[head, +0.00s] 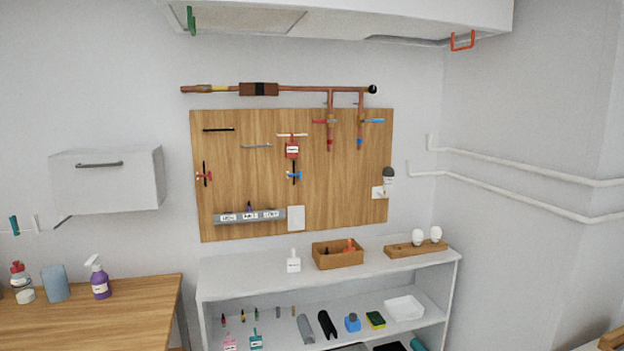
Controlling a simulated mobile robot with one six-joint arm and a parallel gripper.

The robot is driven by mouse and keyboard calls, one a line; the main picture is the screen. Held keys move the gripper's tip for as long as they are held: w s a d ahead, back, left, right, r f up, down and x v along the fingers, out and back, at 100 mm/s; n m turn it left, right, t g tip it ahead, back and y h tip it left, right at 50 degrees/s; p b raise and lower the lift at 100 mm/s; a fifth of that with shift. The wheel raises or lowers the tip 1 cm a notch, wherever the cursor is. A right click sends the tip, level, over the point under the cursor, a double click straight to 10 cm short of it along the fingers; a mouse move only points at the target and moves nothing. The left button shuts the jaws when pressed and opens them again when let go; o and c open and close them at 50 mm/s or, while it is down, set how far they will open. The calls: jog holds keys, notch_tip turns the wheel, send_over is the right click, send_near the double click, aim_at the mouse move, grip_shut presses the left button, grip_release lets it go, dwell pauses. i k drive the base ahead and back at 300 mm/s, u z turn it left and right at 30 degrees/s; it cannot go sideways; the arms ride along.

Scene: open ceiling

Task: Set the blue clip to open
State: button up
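A small blue piece (295,175), which looks like the blue clip, sits on a short black upright bar on the wooden wall board (250,180). It is below a red-and-white tag (292,151). It is too small to tell whether it is open or shut. Another blue part, a lever-like handle (375,121), sticks out to the right from the copper pipe (361,105) at the board's upper right. My gripper is not in view.
A white shelf unit (225,285) stands below the board, with a wooden box (338,262) and white bottle (293,261) on top. A wooden table (120,315) is at left, a wall cabinet (110,180) above it. A white overhead unit (340,18) hangs above. White pipes (520,160) run along the right wall.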

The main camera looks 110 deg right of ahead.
aim_at(300, 173)
jog(key=z, duration=0.05)
jog(key=k, duration=1.95)
jog(key=z, duration=1.4)
jog(key=i, duration=1)
jog(key=u, duration=0.1)
